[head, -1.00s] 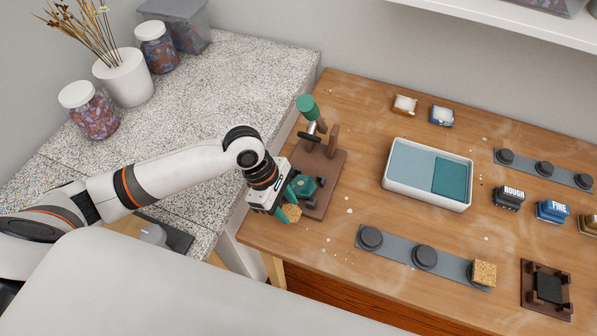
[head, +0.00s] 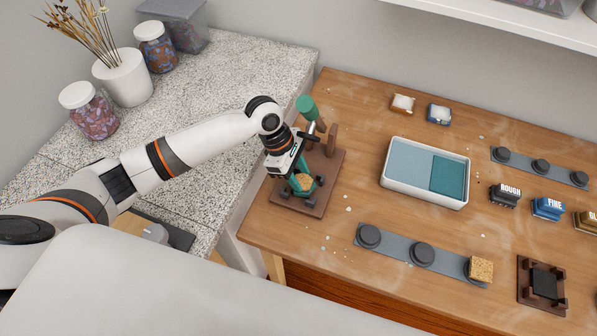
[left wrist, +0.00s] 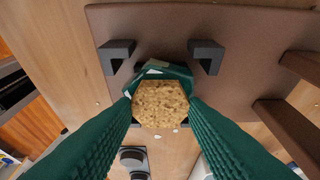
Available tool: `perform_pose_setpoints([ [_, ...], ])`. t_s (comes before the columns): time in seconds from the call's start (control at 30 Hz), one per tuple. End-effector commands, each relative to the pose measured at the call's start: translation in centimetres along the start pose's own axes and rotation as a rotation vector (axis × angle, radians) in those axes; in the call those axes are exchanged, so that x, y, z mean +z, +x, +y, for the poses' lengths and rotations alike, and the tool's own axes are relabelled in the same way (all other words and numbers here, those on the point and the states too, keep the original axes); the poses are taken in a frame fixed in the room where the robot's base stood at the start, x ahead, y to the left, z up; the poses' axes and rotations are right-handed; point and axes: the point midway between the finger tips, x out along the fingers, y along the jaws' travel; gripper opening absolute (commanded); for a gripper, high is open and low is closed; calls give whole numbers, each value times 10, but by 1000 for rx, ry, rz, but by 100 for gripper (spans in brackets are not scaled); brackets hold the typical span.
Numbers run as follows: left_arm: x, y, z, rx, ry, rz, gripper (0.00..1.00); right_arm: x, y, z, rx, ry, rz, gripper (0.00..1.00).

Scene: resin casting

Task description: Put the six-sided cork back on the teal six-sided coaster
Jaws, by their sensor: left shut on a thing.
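The six-sided cork (head: 304,183) is a speckled tan piece. It also shows in the left wrist view (left wrist: 160,103), between the two green fingers. My left gripper (head: 299,176) is shut on it and holds it over the teal six-sided coaster (left wrist: 178,72). The coaster sits among dark corner posts on the brown fixture base (head: 325,185). In the left wrist view the cork hides much of the coaster, and only its far edge shows clearly. I cannot tell whether the cork touches the coaster. My right gripper is not in view.
A green-handled clamp (head: 307,106) and brown uprights stand at the back of the base, close to my left gripper. A grey strip with round pads (head: 395,248) carries another cork piece (head: 480,269). A white tray (head: 424,200) stands to the right. Bare wood lies between.

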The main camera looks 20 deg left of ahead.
Motion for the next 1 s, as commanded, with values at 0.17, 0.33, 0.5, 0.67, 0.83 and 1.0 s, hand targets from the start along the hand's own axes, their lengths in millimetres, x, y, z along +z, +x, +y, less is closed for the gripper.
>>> perform_pose_setpoints([
  [0.17,1,2,0,-1,-1,0,58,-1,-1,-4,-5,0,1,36],
  [0.33,1,2,0,0,-1,0,61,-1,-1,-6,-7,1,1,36],
  [0.5,0,1,0,-1,1,0,61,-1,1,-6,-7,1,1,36],
  [0.67,0,-18,-1,-3,0,-1,61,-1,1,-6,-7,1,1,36],
  [0.83,0,-54,-1,-4,0,0,61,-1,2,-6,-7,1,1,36],
  [1.0,0,-90,-1,-3,1,-1,61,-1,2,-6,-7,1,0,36],
])
